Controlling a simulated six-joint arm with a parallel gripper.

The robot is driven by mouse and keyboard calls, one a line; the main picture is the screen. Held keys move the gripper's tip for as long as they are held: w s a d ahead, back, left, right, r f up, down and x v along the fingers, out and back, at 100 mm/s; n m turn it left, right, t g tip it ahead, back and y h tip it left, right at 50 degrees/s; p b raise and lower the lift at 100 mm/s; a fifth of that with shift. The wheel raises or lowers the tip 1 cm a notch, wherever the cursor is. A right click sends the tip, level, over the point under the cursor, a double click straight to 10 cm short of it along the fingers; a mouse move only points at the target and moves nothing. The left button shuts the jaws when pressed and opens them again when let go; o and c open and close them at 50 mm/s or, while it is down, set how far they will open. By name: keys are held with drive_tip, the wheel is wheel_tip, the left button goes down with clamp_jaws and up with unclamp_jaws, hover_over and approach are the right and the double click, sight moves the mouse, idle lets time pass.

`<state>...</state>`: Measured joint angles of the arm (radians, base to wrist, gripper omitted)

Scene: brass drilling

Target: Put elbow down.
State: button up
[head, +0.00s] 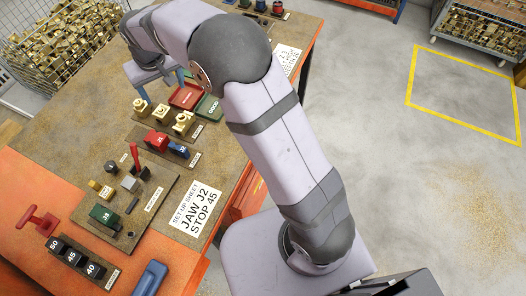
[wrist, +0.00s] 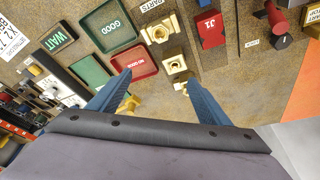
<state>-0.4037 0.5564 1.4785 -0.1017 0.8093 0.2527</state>
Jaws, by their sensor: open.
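My gripper (wrist: 158,77) is open, with its two blue fingers apart and nothing visibly clamped between them. In the head view it hangs low over the far part of the bench, partly hidden by my arm. Several brass fittings stand in a row by the PARTS label, including one (wrist: 163,32) nearest the label, a middle one (wrist: 176,64) and one close to the gripper (head: 140,105). Another brass piece (wrist: 130,103) shows beside the left finger, partly covered. I cannot tell for sure which is the elbow. The red NO GOOD tray (wrist: 148,67) looks empty.
The green GOOD tray (wrist: 104,38) lies beside the red tray. The red J1 jaw (head: 157,139) and blue J2 jaw (head: 178,151) stand nearer me. A fixture with an upright red lever (head: 136,158) and a setup sheet (head: 196,208) lie closer still. Wire baskets stand beyond the bench.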

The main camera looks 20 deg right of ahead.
drive_tip(key=s+d+f+m+g, duration=0.1)
drive_tip(key=s+d+g, duration=0.1)
drive_tip(key=s+d, duration=1.2)
drive_tip(key=s+d+f, duration=0.2)
drive_tip(key=s+d, duration=0.1)
drive_tip(key=s, duration=0.4)
drive_tip(key=s+d+f+m+g, duration=0.1)
drive_tip(key=s+d, duration=0.1)
drive_tip(key=s, duration=0.6)
drive_tip(key=shift+d+f+g+h, duration=0.3)
drive_tip(key=shift+d+f, duration=0.05)
drive_tip(key=shift+d, duration=0.05)
drive_tip(key=shift+c, duration=0.5)
drive_tip(key=c, duration=0.5)
